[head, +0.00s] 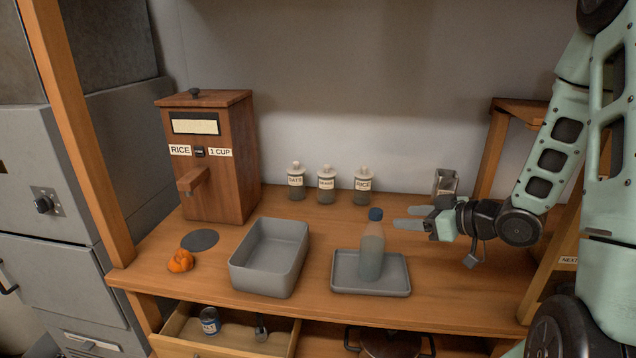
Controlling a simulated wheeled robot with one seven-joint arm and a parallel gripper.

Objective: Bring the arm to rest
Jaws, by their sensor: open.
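My gripper (413,217) is open and empty, reaching in from the right above the wooden counter. Its two light fingers point left and stand apart. A bottle with a blue cap (372,247) stands upright on a grey tray (398,290), just left of the fingertips in the picture. I cannot tell whether a finger touches it. My arm runs from the gripper up along the right edge of the view.
A grey basin (244,268) sits left of the tray. A wooden rice dispenser (225,165), an orange lump (180,261) and several labelled jars (326,186) stand on the counter. An open drawer (185,349) holds a can (210,321). A wooden shelf (520,112) stands at right.

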